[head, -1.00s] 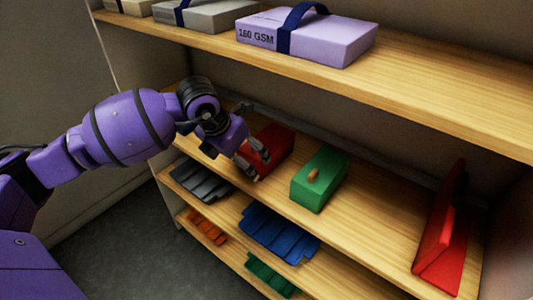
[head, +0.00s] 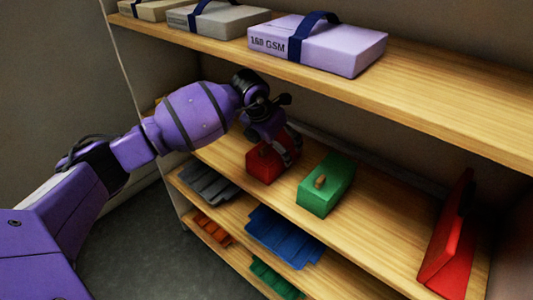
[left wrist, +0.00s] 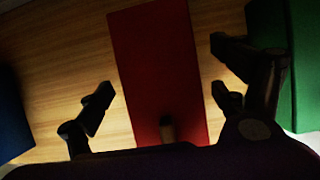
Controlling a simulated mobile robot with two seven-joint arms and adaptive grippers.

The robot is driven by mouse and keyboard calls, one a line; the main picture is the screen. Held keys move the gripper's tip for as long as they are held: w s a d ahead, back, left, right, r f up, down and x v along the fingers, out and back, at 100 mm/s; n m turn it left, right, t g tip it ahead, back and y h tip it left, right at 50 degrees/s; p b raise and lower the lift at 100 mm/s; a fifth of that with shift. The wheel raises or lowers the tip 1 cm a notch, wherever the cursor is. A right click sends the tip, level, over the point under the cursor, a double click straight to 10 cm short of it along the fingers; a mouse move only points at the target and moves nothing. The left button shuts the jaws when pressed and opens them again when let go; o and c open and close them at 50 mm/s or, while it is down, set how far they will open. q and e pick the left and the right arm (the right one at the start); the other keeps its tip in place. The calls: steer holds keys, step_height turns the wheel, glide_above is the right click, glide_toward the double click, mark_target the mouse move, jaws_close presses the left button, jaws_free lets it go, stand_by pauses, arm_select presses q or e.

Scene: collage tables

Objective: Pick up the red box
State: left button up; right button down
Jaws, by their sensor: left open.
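The red box (head: 264,165) lies on the middle wooden shelf, left of a green box (head: 326,185). My left gripper (head: 293,153) is over the red box in the head view, and its fingers hide part of it. In the left wrist view the red box (left wrist: 162,70) runs between the two open fingers of my left gripper (left wrist: 160,108), with a small wooden knob (left wrist: 167,129) on it. The fingers stand apart from its sides. The green box (left wrist: 290,60) is close beside the right-hand finger. My right gripper is not in view.
An upper shelf (head: 440,95) with strapped paper packs overhangs the middle shelf. A red stand (head: 445,250) stands at the right end. Grey, blue, orange and green pieces lie on lower shelves. A blue thing (left wrist: 12,115) is left in the wrist view.

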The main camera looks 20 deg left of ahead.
arm_select(q)
steer(key=c, duration=1.7)
steer(key=shift+o, duration=0.2)
